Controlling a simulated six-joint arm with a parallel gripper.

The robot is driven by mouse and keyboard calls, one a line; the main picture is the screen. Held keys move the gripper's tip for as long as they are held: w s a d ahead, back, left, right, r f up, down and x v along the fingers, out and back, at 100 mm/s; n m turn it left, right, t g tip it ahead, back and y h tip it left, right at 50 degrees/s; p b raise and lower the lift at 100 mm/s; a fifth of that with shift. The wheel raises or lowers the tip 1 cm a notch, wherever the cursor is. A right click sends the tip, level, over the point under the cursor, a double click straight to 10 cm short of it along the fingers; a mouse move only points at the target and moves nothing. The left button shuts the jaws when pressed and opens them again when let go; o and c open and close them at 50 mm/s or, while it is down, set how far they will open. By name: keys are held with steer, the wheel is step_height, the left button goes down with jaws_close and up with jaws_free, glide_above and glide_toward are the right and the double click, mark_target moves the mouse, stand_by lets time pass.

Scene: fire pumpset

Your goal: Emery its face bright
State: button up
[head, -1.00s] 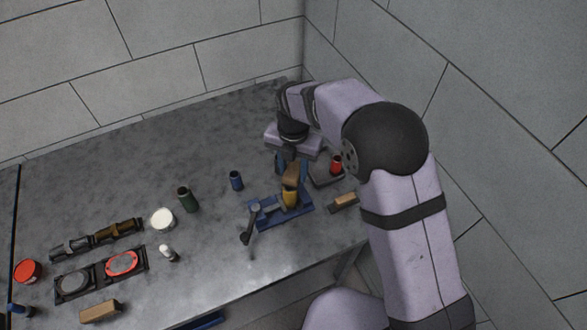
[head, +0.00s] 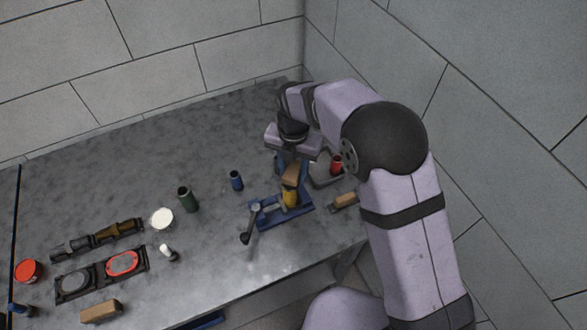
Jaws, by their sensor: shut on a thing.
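A blue vise (head: 303,211) with a grey handle (head: 249,227) stands near the front right of the bench. A yellow, brass-like piece (head: 290,198) stands upright in it. My gripper (head: 290,164) points down above the vise and is shut on a tan block (head: 293,175). The block is tilted and sits right at the top of the yellow piece. It looks like contact, but I cannot be sure from this angle. The top face of the yellow piece is hidden by the block, and the fingertips are partly hidden.
A red cylinder (head: 336,164) on a dark tray and a tan-topped brush or block (head: 345,201) lie close right, near my arm. Blue (head: 236,181) and green (head: 187,200) cylinders stand left. Two-dish holder (head: 92,280), white tub (head: 162,218) and red tub (head: 27,271) are farther left. The back bench is clear.

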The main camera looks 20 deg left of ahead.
steer(key=shift+s, duration=0.2)
steer(key=shift+s, duration=2.6)
steer(key=shift+w, duration=0.1)
steer(key=shift+w+p, duration=0.45)
steer(key=shift+w, duration=2.25)
steer(key=shift+r+p, duration=2.3)
steer(key=shift+r, duration=0.75)
